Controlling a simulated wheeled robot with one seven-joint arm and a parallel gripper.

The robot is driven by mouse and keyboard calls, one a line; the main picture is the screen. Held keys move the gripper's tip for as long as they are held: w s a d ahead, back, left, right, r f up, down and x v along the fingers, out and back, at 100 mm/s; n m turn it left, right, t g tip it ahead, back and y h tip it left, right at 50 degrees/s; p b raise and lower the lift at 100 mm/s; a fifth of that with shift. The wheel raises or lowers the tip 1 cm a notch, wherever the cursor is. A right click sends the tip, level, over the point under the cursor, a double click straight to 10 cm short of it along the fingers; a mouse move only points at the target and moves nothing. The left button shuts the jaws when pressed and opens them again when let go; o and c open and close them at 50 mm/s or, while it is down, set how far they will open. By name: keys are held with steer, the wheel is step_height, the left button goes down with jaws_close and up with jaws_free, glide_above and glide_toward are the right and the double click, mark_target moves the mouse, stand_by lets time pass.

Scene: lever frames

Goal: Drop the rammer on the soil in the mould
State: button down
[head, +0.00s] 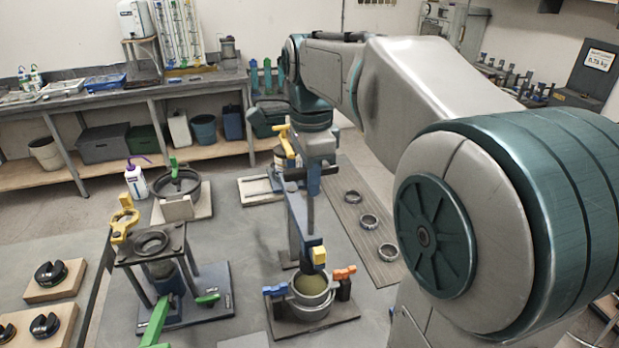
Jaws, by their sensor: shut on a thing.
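The mould (311,308) is a round grey metal ring on a dark base plate, low in the middle of the head view. Olive-brown soil (311,284) shows inside it. The rammer (309,236) is a blue and grey upright piece with a yellow block near its lower end. That end appears just above the soil; whether it touches cannot be told. My gripper (305,187) points down above the mould and is shut on the upper part of the rammer. The fingers are small and partly hidden, so the exact grip is unclear.
Blue and orange clamps (344,273) flank the mould. A dark stand (148,245) with green handles is to the left. A mat (352,177) with several metal rings lies to the right. A purple-topped bottle (136,184) and a pan (175,184) stand farther back.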

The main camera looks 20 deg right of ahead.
steer(key=shift+w+r, duration=0.1)
steer(key=shift+r, duration=0.2)
steer(key=c, duration=1.4)
jaws_free()
steer(key=shift+o, duration=0.2)
steer(key=shift+f, duration=0.1)
step_height(320, 180, up, 14)
steer(key=shift+c, duration=0.4)
